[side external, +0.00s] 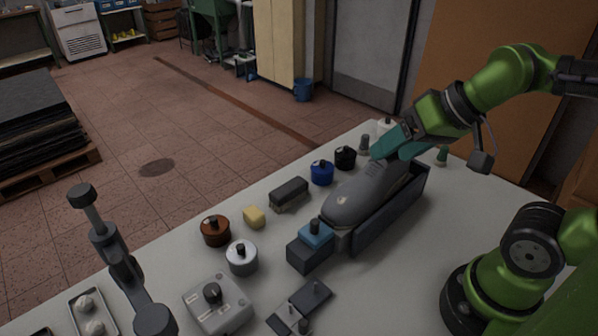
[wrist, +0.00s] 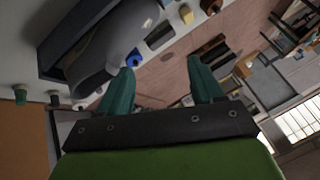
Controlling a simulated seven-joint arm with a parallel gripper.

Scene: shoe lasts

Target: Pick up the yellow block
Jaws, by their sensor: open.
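The small yellow block (side external: 254,217) lies on the pale table, between a brown round knobbed piece and a dark oblong block. In the wrist view a small pale yellowish shape near the top edge appears to be the same block (wrist: 186,14). My gripper (side external: 380,152) is up at the far end of the grey shoe last, well to the right of and beyond the yellow block. In the wrist view its two teal fingers (wrist: 160,78) stand apart with nothing between them.
The grey shoe last (side external: 360,195) lies along a dark tray (side external: 395,215) beneath my gripper. Blue (side external: 322,173) and black (side external: 345,158) knobbed pieces stand beside it. A dark oblong block (side external: 289,194), a brown piece (side external: 215,231) and a silver piece (side external: 242,257) surround the yellow block.

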